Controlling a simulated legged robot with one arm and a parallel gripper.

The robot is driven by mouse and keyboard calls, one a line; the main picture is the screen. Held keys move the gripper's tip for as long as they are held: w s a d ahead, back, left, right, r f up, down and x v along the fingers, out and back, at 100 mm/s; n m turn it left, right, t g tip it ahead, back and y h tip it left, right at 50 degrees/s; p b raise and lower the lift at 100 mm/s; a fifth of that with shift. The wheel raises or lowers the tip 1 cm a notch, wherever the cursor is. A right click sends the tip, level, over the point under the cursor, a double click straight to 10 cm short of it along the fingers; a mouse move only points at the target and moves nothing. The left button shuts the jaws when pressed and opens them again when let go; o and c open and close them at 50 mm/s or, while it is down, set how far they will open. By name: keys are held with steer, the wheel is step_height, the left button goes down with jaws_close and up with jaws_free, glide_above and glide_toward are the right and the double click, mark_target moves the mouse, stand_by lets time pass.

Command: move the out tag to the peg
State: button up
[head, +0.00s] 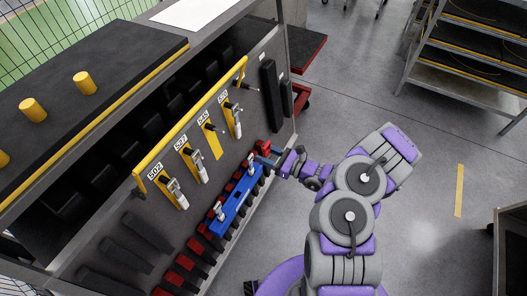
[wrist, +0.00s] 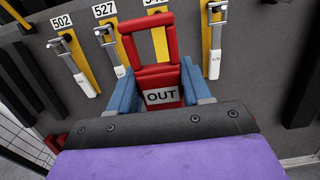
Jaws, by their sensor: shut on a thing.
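The out tag (wrist: 162,97) is red with an open loop at its top and a white OUT label. My gripper (wrist: 160,82) is shut on it, with a blue finger on each side, in the wrist view. In the head view my gripper (head: 268,156) is at the panel's lower right, and the red tag (head: 263,147) shows at its tip. The small peg (head: 209,125) under the 546 label has a bare yellow strip below it. In the wrist view the tag's loop partly covers the 546 place. The tag is apart from that peg in the head view.
Silver-and-white tools hang on yellow strips at the other labels, such as 502 (head: 174,190). Below stand a blue rack (head: 237,204) and a row of red pieces (head: 187,263). A yellow rail (head: 190,120) runs above the labels. Open floor lies right.

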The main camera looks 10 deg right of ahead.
mark_target(269, 156)
steer(key=shift+p+v, duration=1.1)
steer(key=shift+v, duration=1.1)
